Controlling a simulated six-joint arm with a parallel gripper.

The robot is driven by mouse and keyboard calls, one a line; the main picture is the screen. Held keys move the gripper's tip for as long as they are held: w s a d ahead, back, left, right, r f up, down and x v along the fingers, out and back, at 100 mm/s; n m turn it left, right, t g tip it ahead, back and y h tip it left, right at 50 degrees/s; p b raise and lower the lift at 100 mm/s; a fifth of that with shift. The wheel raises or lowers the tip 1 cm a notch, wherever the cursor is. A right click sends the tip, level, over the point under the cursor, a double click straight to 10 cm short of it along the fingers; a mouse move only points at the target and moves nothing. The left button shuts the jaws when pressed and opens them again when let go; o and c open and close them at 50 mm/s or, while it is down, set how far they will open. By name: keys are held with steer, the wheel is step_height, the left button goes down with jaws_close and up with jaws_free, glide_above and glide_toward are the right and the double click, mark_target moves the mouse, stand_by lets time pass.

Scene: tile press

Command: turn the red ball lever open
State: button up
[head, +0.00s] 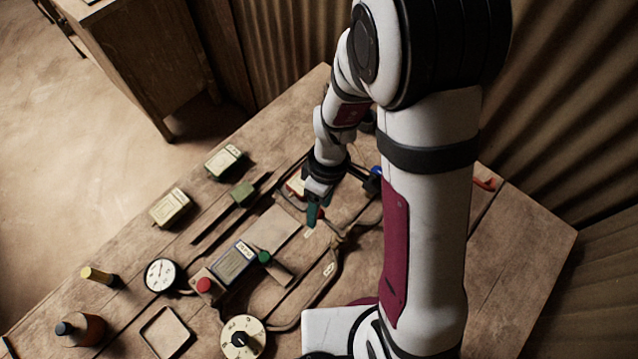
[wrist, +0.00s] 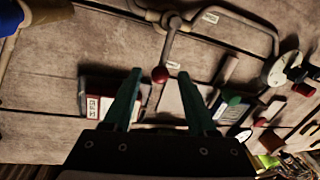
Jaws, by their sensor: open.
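The red ball (wrist: 160,74) of the lever shows in the wrist view, on the end of a grey lever arm (wrist: 169,45) that runs up to a pipe. In the head view I cannot make out the ball, as my gripper is in front of that area. My gripper (wrist: 160,78) is open, with its two green fingers apart. The ball appears between the fingertips in the wrist view, with a visible gap on each side. I cannot tell how far beyond the tips it lies. In the head view my gripper (head: 312,216) points down over the pipework.
A control box (head: 232,262) with a red button (head: 204,285) and a green button (head: 264,257) stands in front. A gauge (head: 160,274), a dial (head: 242,337), bottles and an empty tray (head: 143,331) lie around on the wooden bench. A blue part (head: 376,172) is close to the gripper.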

steer(key=shift+f, duration=0.15)
jaws_close()
stand_by(1.4)
